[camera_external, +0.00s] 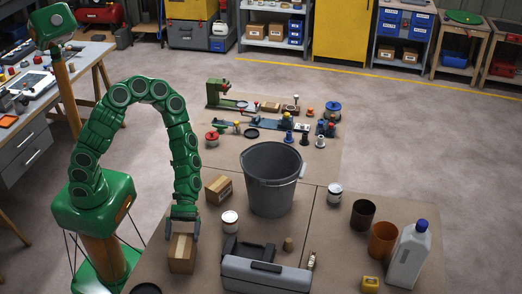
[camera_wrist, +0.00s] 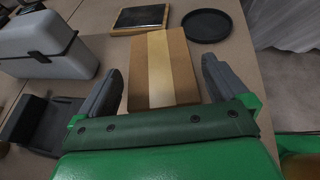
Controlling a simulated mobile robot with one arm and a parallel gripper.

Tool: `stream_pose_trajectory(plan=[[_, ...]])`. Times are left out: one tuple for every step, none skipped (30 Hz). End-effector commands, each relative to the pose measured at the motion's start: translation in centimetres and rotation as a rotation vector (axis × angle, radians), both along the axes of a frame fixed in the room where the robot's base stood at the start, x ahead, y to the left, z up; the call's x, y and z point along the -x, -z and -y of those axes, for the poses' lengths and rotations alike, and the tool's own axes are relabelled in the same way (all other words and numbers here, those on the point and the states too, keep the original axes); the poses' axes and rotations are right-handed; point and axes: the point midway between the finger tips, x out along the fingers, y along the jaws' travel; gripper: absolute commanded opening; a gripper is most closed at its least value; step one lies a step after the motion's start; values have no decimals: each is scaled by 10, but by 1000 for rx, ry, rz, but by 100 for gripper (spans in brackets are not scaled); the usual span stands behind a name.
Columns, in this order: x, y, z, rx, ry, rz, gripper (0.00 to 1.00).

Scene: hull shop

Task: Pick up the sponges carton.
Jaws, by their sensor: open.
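A brown cardboard carton with a pale tape strip (camera_external: 181,254) stands on the brown worktop, directly below my gripper (camera_external: 183,227). In the wrist view this carton (camera_wrist: 160,75) lies between my two open fingers (camera_wrist: 161,66), with its taped top facing me. I cannot tell whether the fingers reach down beside its sides. A second brown carton (camera_external: 219,189), with a label on its side, stands farther back, left of the grey bucket. No lettering is readable, so I cannot tell which carton is the sponges carton.
A grey toolbox (camera_external: 265,276) stands right of the near carton. A black round dish (camera_wrist: 207,26) and a dark flat panel (camera_wrist: 140,18) lie beyond it in the wrist view. A white can (camera_external: 229,221) and the grey bucket (camera_external: 270,180) stand to the right.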

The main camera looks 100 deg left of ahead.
Motion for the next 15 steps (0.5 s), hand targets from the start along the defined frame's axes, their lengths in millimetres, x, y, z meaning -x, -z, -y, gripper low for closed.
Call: stream_pose_trajectory(plan=[[-1, 3, 6, -1, 2, -1, 100], [-2, 5, 8, -1, 2, -1, 100], [-3, 6, 12, -1, 1, -1, 100], [-4, 7, 14, -1, 1, -1, 100], [-5, 8, 17, 0, 1, 0, 100], [-5, 9, 20, 0, 1, 0, 100], [-6, 10, 21, 0, 0, 0, 100], [-6, 10, 23, 0, 0, 0, 100], [-6, 11, 24, 0, 0, 0, 100], [-6, 11, 25, 0, 0, 0, 100], [-6, 12, 25, 0, 0, 0, 100], [-6, 12, 26, 0, 0, 0, 100], [-6, 12, 26, 0, 0, 0, 100], [-6, 12, 26, -1, 0, 0, 100], [-6, 12, 26, -1, 0, 0, 100]])
